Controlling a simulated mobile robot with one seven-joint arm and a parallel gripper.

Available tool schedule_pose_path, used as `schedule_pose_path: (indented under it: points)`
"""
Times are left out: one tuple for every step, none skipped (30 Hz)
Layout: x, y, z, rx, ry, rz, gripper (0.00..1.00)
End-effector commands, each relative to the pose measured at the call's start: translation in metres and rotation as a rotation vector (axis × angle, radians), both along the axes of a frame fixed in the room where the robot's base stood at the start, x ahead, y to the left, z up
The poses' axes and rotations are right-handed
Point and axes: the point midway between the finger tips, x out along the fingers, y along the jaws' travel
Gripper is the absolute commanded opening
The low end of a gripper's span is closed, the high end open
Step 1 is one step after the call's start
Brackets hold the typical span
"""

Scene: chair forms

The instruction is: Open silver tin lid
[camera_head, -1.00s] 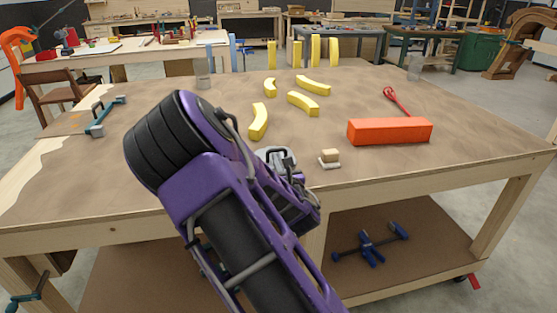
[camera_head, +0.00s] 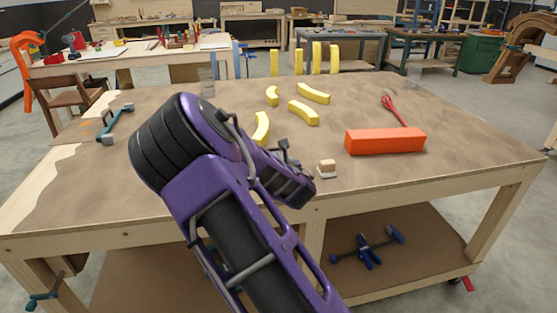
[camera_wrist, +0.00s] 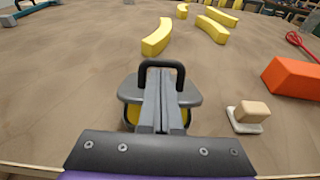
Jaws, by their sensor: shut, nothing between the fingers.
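In the wrist view, the silver tin lid (camera_wrist: 192,95) is a flat grey top with a dark arched handle (camera_wrist: 162,64). Yellow shows beneath the lid on both sides. My gripper (camera_wrist: 160,76) is shut, with its two grey fingers together and empty over the lid. The fingertips sit between the legs of the handle, just under its top bar; I cannot tell whether they touch it. The fingers hide the middle of the lid. In the head view, my arm hides the tin.
A small beige block on a white base (camera_head: 327,168) stands right of the tin. An orange-red block (camera_head: 385,141) lies farther right, with a red tool (camera_head: 395,108) behind it. Several yellow curved pieces (camera_head: 303,112) lie behind. The tabletop (camera_head: 455,120) at right is mostly clear.

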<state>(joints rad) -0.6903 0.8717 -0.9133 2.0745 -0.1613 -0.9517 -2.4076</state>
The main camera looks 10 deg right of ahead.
Motion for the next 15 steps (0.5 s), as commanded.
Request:
schedule_pose_path:
  points:
    - [0.003,0.000,0.006,0.001,0.022,0.000,0.00]
    - [0.005,0.000,0.008,0.003,0.047,0.000,0.00]
    - [0.007,0.000,0.010,0.002,0.079,0.001,0.00]
    - [0.008,-0.001,0.010,0.003,0.103,0.000,0.00]
    - [0.009,0.000,0.011,0.003,0.127,0.000,0.00]
    - [0.011,-0.001,0.013,0.003,0.159,0.000,0.00]
    - [0.012,-0.001,0.014,0.003,0.182,-0.001,0.00]
    - [0.013,-0.001,0.015,0.003,0.204,-0.001,0.00]
    - [0.015,-0.001,0.016,0.005,0.236,-0.001,0.00]
    - [0.016,-0.002,0.018,0.004,0.259,-0.002,0.00]
    - [0.017,-0.002,0.018,0.004,0.279,-0.003,0.00]
    - [0.018,-0.001,0.016,0.003,0.277,-0.001,0.00]
    - [0.019,-0.001,0.017,0.003,0.276,-0.001,0.00]
    - [0.020,0.000,0.018,0.003,0.276,-0.001,0.00]
    - [0.021,0.000,0.019,0.002,0.275,-0.001,0.00]
